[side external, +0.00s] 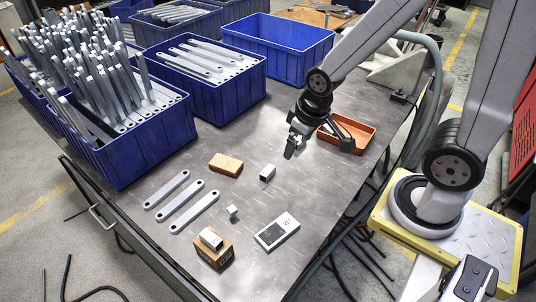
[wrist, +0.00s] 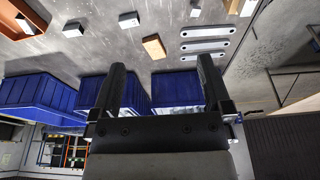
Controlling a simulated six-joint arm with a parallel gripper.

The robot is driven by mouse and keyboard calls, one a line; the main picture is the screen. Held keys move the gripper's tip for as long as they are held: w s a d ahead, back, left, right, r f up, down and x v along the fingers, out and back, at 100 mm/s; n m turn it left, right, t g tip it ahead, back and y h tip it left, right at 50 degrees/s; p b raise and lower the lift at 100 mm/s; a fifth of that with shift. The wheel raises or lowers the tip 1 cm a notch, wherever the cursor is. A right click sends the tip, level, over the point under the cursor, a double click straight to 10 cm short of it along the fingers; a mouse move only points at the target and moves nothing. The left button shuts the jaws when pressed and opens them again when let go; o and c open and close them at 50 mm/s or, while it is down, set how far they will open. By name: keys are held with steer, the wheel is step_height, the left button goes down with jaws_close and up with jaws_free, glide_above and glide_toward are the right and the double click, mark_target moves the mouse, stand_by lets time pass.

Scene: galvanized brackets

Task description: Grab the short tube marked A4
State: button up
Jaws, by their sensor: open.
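No A4 marking is readable, so I cannot tell which is A4.
An orange tray (side external: 365,143) is behind my gripper. An orange-brown block (side external: 226,164), flat brackets (side external: 188,206) and a white device with a dark panel (side external: 277,232) lie on the table. Blue bins (side external: 150,152) with metal parts line the far left. Bare table surrounds the loose pieces.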

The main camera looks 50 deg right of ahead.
mark_target(271, 172)
stand_by(0.3)
steer(key=w+a+f+m+t+y, duration=0.1)
steer(key=w+a+f+m+y, duration=0.15)
steer(key=f+m+y, duration=0.55)
steer(key=w+a+f+m+y, duration=0.1)
steer(key=w+f+m+y, duration=0.4)
steer(key=m, duration=0.7)
steer(key=d+f+m+t+h, duration=0.3)
steer(key=d+f+m+h, duration=0.1)
steer(key=d+f+m, duration=0.1)
steer(key=w+d+f+m+t+h, duration=0.1)
steer(key=d+f+m+t+h, duration=0.2)
steer(key=d+f+m+h, duration=0.1)
steer(key=w+d+f+m+t+h, duration=0.1)
steer(key=d+f+m+t+h, duration=0.2)
steer(key=d+f+m, duration=0.3)
steer(key=shift+w+t+h, duration=0.2)
steer(key=shift+t+h, duration=0.2)
steer(key=shift+x, duration=1.35)
